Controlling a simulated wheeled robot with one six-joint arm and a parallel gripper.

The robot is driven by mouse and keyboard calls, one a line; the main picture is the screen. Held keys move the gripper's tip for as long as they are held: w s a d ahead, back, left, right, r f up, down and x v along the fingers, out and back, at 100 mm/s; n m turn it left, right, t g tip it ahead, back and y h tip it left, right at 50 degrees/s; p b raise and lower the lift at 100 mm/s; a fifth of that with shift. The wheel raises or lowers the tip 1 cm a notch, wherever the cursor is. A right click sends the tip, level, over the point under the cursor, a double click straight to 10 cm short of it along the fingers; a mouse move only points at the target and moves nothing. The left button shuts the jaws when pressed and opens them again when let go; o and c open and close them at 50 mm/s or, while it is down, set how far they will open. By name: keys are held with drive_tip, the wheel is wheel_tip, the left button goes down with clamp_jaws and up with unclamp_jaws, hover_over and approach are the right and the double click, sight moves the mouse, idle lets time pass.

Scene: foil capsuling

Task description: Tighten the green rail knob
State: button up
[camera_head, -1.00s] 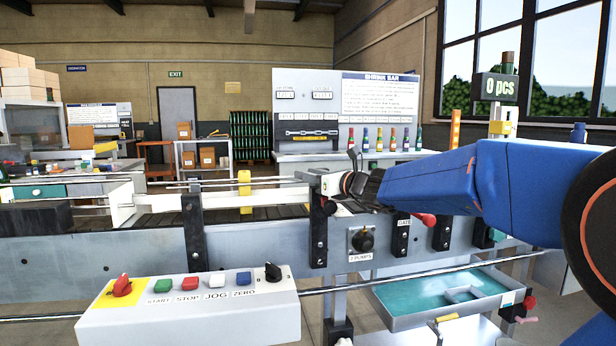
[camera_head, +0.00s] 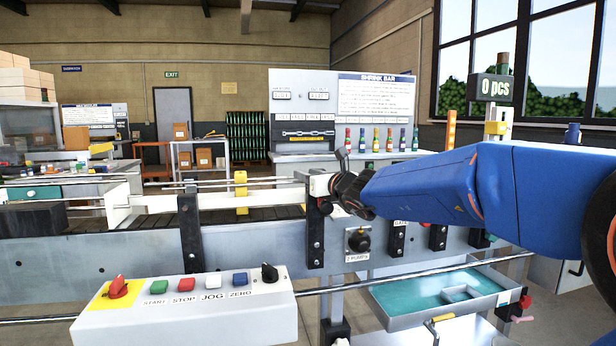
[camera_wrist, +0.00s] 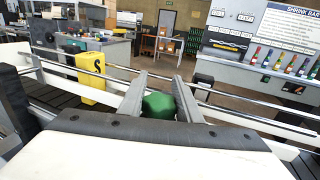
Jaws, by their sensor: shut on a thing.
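The green rail knob (camera_wrist: 159,106) shows in the wrist view between the two grey fingers of my gripper (camera_wrist: 160,98). The fingers are shut on it, one on each side. The guide rails run behind and beside the knob in that view. In the head view my gripper (camera_head: 322,186) is at the rail beside the conveyor, at the end of my blue arm. The knob is hidden there behind my wrist and gripper.
A yellow block marked S (camera_wrist: 92,80) stands on the conveyor left of my gripper. A control box (camera_head: 190,312) with coloured buttons is in front. A black knob (camera_head: 358,240) sits on the conveyor side. A teal-lined tray (camera_head: 400,322) is below right.

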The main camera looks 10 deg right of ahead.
drive_tip(key=o, duration=1)
drive_tip(key=shift+o, duration=0.2)
drive_tip(key=v, duration=1.7)
drive_tip(key=shift+s+d, duration=0.15)
